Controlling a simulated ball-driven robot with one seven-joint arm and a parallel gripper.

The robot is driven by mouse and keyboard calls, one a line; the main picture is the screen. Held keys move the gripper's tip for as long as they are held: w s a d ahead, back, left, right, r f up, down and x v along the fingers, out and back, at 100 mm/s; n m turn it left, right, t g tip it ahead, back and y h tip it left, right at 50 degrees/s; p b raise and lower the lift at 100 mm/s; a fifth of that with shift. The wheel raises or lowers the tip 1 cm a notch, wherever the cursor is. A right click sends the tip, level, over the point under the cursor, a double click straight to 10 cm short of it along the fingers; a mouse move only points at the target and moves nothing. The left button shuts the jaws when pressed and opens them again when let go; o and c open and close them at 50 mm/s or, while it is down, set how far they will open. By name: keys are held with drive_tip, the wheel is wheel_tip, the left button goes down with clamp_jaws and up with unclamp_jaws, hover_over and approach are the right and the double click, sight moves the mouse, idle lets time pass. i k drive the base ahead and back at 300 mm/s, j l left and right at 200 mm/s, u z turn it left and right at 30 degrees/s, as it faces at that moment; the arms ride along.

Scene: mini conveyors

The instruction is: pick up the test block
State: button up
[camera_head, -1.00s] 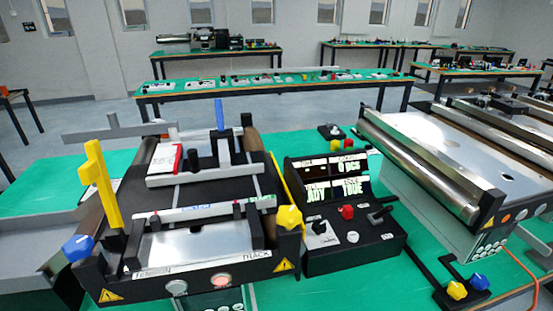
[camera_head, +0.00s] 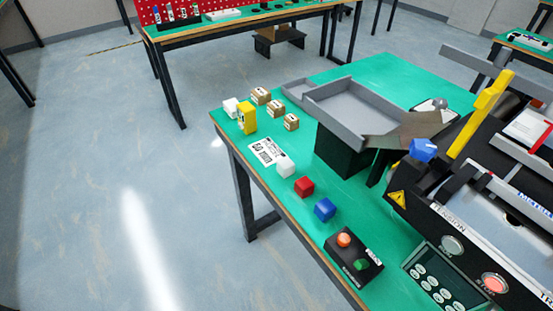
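Several small blocks stand along the left edge of the green table; none carries a readable name, so I cannot tell which is the test block. A white block (camera_head: 285,166), a red block (camera_head: 304,187) and a blue block (camera_head: 325,209) form a row near the front edge. A yellow block (camera_head: 247,117) stands upright at the far left corner beside another white block (camera_head: 231,107). Several brown boxes (camera_head: 291,122) with light labels are close by. My gripper is not in view.
A grey tray (camera_head: 352,112) on a dark stand rises behind the blocks. A black button box (camera_head: 353,258) with orange and green buttons sits in front. The conveyor (camera_head: 476,222) with a blue knob (camera_head: 423,150) fills the right. Open floor (camera_head: 110,200) lies left.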

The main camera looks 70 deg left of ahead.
sight(285, 167)
drive_tip(key=u, duration=1.5)
